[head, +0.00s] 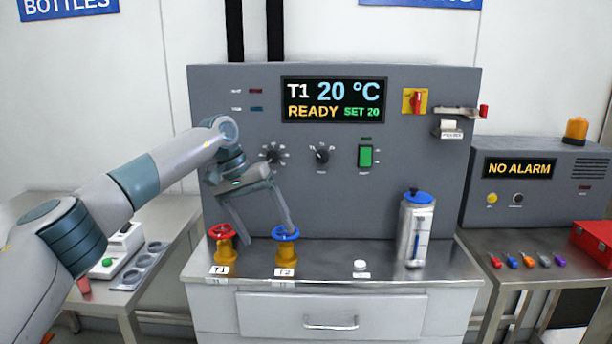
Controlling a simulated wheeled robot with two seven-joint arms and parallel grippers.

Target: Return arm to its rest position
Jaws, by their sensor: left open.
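My left arm comes in from the left. Its gripper (266,232) is open, with fingers pointing down in front of the grey control panel (420,150). One finger ends close to the blue valve wheel (285,233) labelled T2, and the other hangs above and near the red valve wheel (221,231) labelled T1. I cannot tell whether a finger touches a wheel. Nothing is held between the fingers. The display (333,100) reads T1 20 °C, READY, SET 20. My right gripper is not in view.
A metal canister with a blue lid (415,230) and a small white knob (360,265) stand on the bench (330,268). At right are an alarm box (540,185) reading NO ALARM, several coloured small items and a red box (594,240). A tray (140,268) lies left.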

